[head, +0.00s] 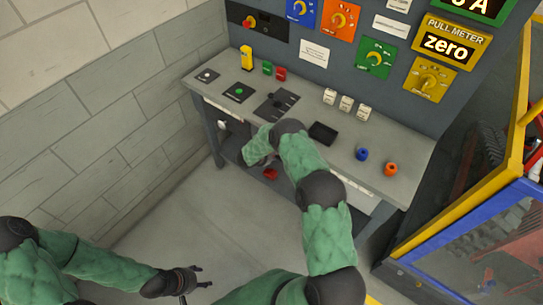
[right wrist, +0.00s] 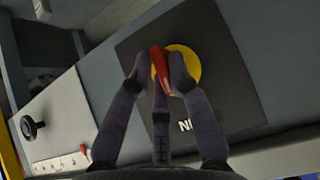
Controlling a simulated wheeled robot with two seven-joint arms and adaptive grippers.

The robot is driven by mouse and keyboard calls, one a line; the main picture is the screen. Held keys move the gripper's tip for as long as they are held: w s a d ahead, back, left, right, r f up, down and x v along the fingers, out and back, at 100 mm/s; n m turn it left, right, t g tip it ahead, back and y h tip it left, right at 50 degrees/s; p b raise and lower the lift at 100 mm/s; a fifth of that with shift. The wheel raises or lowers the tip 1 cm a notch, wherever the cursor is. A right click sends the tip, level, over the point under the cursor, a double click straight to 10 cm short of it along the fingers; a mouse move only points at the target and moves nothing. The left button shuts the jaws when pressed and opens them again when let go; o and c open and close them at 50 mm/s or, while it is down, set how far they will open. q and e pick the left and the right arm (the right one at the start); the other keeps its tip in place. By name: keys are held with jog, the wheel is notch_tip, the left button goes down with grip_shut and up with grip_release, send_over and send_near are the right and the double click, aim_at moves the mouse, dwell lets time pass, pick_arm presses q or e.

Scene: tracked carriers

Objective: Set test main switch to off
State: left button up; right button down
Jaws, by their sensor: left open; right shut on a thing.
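In the right wrist view a switch has a red handle (right wrist: 159,62) on a yellow disc (right wrist: 190,62), set on a dark square plate (right wrist: 215,35). Part of a white label on the plate shows; the rest is hidden. My right gripper (right wrist: 160,76) is shut on the red handle, its fingers on either side. In the head view my right gripper (head: 262,155) is at the bench's front side, and its arm hides the switch. My left gripper (head: 196,279) is open and empty, low over the floor.
The grey bench (head: 335,160) carries buttons, white switches, a black tray (head: 323,133), and blue (head: 362,154) and orange (head: 390,169) knobs. Another red-and-yellow switch (head: 249,22) is on the back panel. A yellow-and-blue framed enclosure (head: 470,225) stands right. A red object (head: 270,174) shows below my right gripper.

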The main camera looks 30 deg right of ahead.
jog(key=c, duration=1.4)
grip_release()
jog(key=v, duration=1.2)
jog(key=shift+d, duration=0.1)
